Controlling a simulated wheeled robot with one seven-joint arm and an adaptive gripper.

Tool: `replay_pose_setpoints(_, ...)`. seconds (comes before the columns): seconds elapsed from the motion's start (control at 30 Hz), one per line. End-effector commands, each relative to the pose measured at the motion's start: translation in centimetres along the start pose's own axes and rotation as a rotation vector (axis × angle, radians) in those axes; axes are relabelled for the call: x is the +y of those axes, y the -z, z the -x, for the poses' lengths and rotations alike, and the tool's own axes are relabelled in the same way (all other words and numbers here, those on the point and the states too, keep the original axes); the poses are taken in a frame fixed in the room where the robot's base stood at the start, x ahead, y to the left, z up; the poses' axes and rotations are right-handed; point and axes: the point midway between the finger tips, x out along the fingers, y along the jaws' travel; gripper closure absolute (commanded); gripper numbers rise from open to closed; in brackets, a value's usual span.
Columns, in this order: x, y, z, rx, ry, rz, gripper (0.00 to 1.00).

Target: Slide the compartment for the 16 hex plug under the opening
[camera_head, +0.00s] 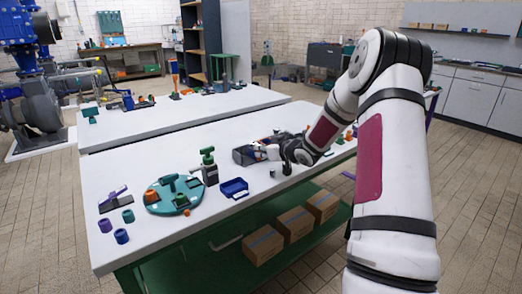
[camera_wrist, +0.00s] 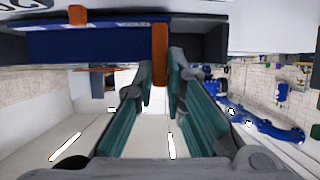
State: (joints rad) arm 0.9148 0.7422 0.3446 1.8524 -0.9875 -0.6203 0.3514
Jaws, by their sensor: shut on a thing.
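A dark grey box with a blue part (camera_head: 243,156) stands on the white table, and my gripper (camera_head: 270,152) reaches its right side. In the wrist view, the box's grey wall (camera_wrist: 214,47) and blue slider (camera_wrist: 90,45) span the top. An upright orange tab (camera_wrist: 160,52) stands at the blue slider's front. My gripper's teal-padded fingers (camera_wrist: 161,85) are shut on the tab. A smaller orange piece (camera_wrist: 77,14) sits farther left on the box. The compartments' contents and the opening cannot be made out.
Small coloured parts (camera_head: 340,138) lie right of my gripper.

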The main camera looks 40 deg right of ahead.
Motion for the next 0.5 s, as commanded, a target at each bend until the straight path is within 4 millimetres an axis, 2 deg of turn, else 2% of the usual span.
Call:
replay_pose_setpoints(0.03, 0.06, 0.01, 0.02, 0.001, -0.001, 0.001, 1.00)
replay_pose_setpoints(0.07, 0.05, 0.01, 0.02, 0.001, -0.001, 0.001, 0.86)
replay_pose_setpoints(0.1, 0.05, 0.01, 0.02, 0.001, -0.001, 0.001, 0.77)
replay_pose_setpoints(0.13, 0.05, 0.00, 0.02, 0.001, -0.001, 0.001, 0.71)
replay_pose_setpoints(0.17, 0.04, 0.00, 0.02, 0.001, -0.001, 0.001, 0.68)
replay_pose_setpoints(0.5, 0.04, 0.02, 0.27, 0.001, -0.001, 0.001, 0.68)
